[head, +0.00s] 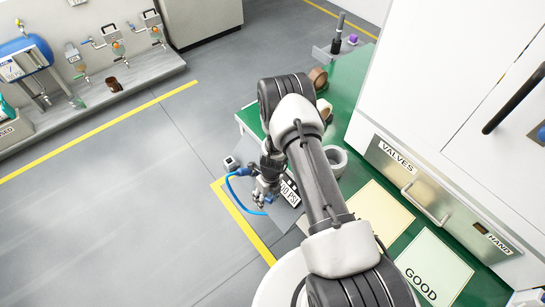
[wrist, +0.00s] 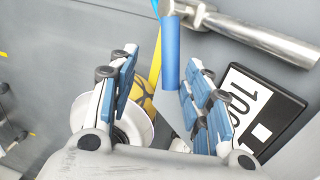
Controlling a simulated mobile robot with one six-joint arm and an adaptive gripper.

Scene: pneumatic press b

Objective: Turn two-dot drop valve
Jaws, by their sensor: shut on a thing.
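My gripper (head: 266,188) is at the end of my arm, left of the green bench, beside a black pressure sign (head: 290,192). In the wrist view, its blue-padded fingers (wrist: 163,75) stand apart on either side of a blue handle (wrist: 170,55). The gripper is shut on this handle, though the exact contact is hard to see. The handle's upper end meets a grey metal pipe (wrist: 262,36). A pale round part (wrist: 140,128) and a yellow patch show behind the left finger. I cannot make out any two-dot marking.
A blue hose (head: 236,197) curves beside the gripper. The green bench (head: 350,85) carries a cream mat (head: 375,215) and a GOOD mat (head: 432,262). A white cabinet with a VALVES drawer (head: 412,182) stands right. Wall fittings (head: 115,45) are far left. Floor between is clear.

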